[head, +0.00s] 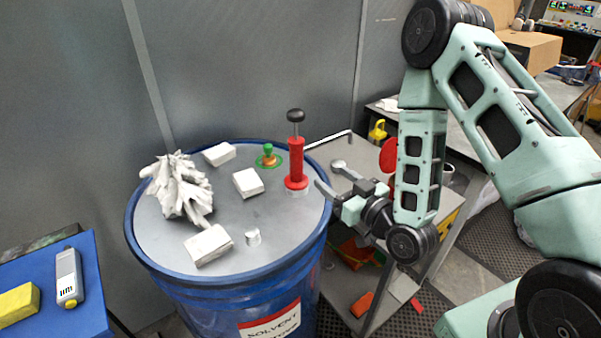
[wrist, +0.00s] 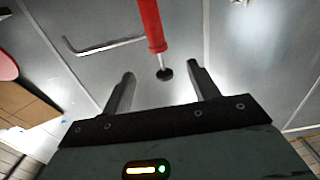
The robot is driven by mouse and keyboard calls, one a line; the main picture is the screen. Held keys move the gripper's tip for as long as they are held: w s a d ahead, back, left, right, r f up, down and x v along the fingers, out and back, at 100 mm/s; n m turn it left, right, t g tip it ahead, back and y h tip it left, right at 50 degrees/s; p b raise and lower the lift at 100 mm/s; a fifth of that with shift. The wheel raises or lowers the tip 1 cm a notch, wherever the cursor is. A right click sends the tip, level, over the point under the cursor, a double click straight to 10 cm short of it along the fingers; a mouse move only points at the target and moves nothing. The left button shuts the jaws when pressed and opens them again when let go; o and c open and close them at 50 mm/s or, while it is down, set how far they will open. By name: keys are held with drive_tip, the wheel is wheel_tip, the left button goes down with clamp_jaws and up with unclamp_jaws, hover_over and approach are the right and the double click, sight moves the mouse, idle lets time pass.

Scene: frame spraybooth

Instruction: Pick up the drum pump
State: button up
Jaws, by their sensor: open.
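The drum pump (head: 296,163) is a red upright tube with a black knob on a thin rod. It stands on the grey lid of a blue drum (head: 140,247), near the lid's right edge. My gripper (head: 329,177) is open and empty, just right of the pump's lower part in the head view. In the wrist view the red tube (wrist: 151,22) and its black knob appear in line with the gap between my open fingers (wrist: 161,72). I cannot tell how far the pump is from the fingertips.
The lid also bears a crumpled white rag (head: 180,190), several white blocks (head: 208,245), a small metal cup (head: 253,237) and a green-orange valve-like piece (head: 268,157). A grey cart (head: 345,300) stands right of the drum; a blue surface (head: 85,300) is at left. Grey walls stand behind.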

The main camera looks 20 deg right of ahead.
sight(301, 150)
drive_tip(key=p+x, duration=0.3)
drive_tip(key=x, duration=0.7)
drive_tip(key=shift+w+r, duration=0.1)
drive_tip(key=shift+w, duration=0.15)
drive_tip(key=shift+w+a+p, duration=0.15)
drive_tip(key=shift+w+p, duration=0.15)
drive_tip(key=shift+w, duration=0.1)
drive_tip(key=shift+w+p, duration=0.35)
drive_tip(key=p+x, duration=0.1)
drive_tip(key=x, duration=0.1)
drive_tip(key=p+x, duration=0.2)
drive_tip(key=shift+d+r, duration=0.1)
drive_tip(key=shift+d, duration=0.1)
drive_tip(key=shift+w+a, duration=0.1)
drive_tip(key=shift+w, duration=0.2)
clamp_jaws()
